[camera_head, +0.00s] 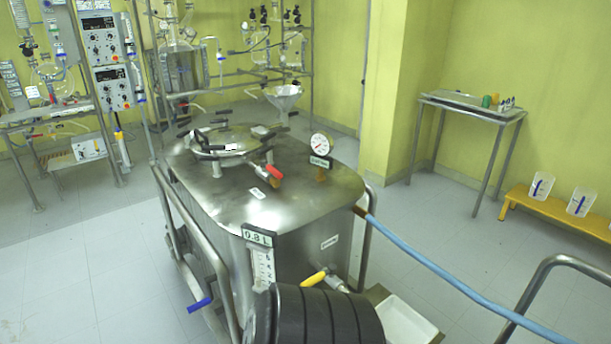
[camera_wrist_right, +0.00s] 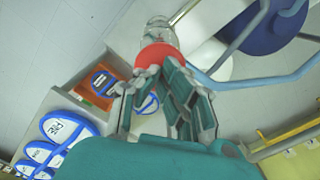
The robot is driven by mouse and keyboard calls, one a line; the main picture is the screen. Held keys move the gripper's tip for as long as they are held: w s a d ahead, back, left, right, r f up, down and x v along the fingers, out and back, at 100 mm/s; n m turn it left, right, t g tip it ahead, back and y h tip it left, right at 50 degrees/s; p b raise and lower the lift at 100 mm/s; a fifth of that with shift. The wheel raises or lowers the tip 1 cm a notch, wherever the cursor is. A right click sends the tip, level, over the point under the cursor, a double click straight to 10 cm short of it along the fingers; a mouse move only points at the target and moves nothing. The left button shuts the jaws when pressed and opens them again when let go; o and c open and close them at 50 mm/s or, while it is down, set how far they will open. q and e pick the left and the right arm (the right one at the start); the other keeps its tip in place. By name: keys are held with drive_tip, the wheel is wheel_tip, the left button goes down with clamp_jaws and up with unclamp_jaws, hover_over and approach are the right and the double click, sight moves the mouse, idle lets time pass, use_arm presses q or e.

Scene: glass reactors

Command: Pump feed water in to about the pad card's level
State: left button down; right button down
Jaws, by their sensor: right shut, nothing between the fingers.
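A steel tank (camera_head: 270,205) with a round clamped lid (camera_head: 225,140) stands in the middle of the head view. A card reading 0.8 L (camera_head: 257,238) is at its front corner, above a white level scale (camera_head: 262,267). The liquid level cannot be made out. A blue hose (camera_head: 440,270) runs from the tank's right side to the lower right. In the right wrist view, my right gripper (camera_wrist_right: 160,72) is shut and empty. Its fingertips are close to a red round part (camera_wrist_right: 158,54) below a clear glass-like piece (camera_wrist_right: 160,28); contact cannot be told. My left gripper is not in view.
The tank has a red-handled valve (camera_head: 273,172), a dial gauge (camera_head: 320,144) and a yellow-handled valve (camera_head: 314,278). A white tray (camera_head: 408,322) lies at its front right. Blue-rimmed tags (camera_wrist_right: 65,128) show in the wrist view. The left floor is clear.

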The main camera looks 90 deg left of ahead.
wheel_tip(320, 180, down, 6)
drive_tip(key=b, duration=0.3)
drive_tip(key=shift+s, duration=0.1)
wheel_tip(320, 180, up, 10)
drive_tip(key=p, duration=0.5)
drive_tip(key=shift+p, duration=0.3)
drive_tip(key=shift+f, duration=0.15)
drive_tip(key=shift+f+b, duration=3.3)
drive_tip(key=shift+f, duration=1.4)
drive_tip(key=shift+r, duration=0.15)
wheel_tip(320, 180, up, 9)
drive_tip(key=p, duration=0.6)
drive_tip(key=shift+r, duration=0.2)
